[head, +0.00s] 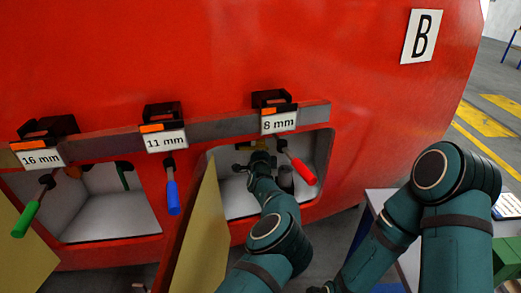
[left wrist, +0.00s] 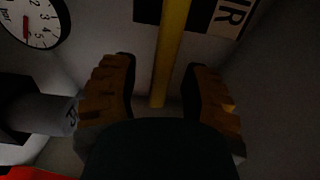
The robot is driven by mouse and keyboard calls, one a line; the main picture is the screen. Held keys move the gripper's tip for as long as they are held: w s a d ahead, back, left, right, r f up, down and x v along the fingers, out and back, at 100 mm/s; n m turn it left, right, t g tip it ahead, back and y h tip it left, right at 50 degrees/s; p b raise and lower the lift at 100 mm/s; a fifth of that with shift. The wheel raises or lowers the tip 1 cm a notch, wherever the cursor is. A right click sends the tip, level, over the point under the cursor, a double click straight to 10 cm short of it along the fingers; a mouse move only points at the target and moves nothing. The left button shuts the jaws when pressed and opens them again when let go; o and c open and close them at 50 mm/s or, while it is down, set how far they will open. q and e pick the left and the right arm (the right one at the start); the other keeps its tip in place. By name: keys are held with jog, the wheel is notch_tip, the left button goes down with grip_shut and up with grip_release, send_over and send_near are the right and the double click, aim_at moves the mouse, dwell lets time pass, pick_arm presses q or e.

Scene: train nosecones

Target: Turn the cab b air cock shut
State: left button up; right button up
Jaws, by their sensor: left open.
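The cab B nose is red, with a white B sign (head: 422,36). Its right recess (head: 235,198) is open, and my left gripper (head: 258,160) reaches inside it. In the left wrist view, the open left gripper (left wrist: 160,85) has ribbed orange-brown fingers on both sides of a yellow bar (left wrist: 171,50). The bar looks like the air cock's handle and stands nearly upright; I see no finger clearly touching it. Behind it is a partly cut-off label (left wrist: 229,17), apparently reading AIR. The cock's body is hidden. My right gripper does not show.
A pressure gauge (left wrist: 30,20) and a grey cylinder (left wrist: 40,115) sit left of the fingers. A tan door (head: 203,235) hangs open left of the recess. Red (head: 304,172), blue (head: 172,195) and green (head: 27,218) handled tools hang above. A table (head: 375,200) stands at right.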

pick_arm(q)
jog(key=shift+o, duration=0.3)
grip_shut()
